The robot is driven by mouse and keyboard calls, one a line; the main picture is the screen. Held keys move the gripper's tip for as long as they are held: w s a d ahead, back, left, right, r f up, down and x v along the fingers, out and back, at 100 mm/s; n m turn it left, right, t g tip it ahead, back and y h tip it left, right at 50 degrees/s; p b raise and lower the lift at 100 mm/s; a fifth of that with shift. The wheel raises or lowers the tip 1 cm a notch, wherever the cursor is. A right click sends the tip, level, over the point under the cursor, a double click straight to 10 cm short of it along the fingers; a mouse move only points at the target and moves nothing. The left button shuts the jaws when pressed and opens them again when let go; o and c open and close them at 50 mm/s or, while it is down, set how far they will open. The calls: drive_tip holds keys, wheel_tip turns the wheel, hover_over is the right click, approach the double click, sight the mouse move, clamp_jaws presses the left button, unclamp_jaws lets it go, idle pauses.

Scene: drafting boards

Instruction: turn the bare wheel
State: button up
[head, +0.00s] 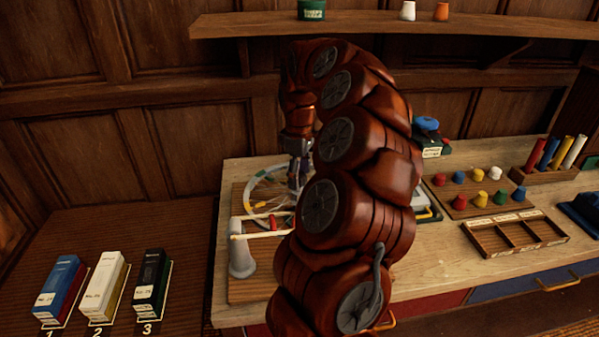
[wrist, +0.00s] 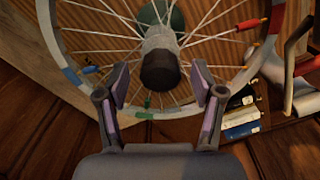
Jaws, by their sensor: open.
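The bare wheel (head: 262,173) is a pale rim with thin spokes and no tyre, on a wooden board on the bench, partly hidden behind my arm in the head view. In the wrist view the rim (wrist: 50,35) curves round a grey hub with a dark end cap (wrist: 160,70). A blue band (wrist: 71,76) marks the rim at left, and a red piece (wrist: 249,25) sits on a spoke at right. My gripper (wrist: 160,76) is open, its two fingers either side of the hub's dark cap; contact cannot be told. It also shows in the head view (head: 299,165).
A grey stand (head: 242,258) with a pale bar is in front of the wheel. Coloured caps (head: 480,200) and a divided wooden tray (head: 514,234) lie to the right. Several boxes (head: 103,286) stand lower left. A shelf (head: 400,22) runs above.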

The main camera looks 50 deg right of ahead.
clamp_jaws()
idle(0.7)
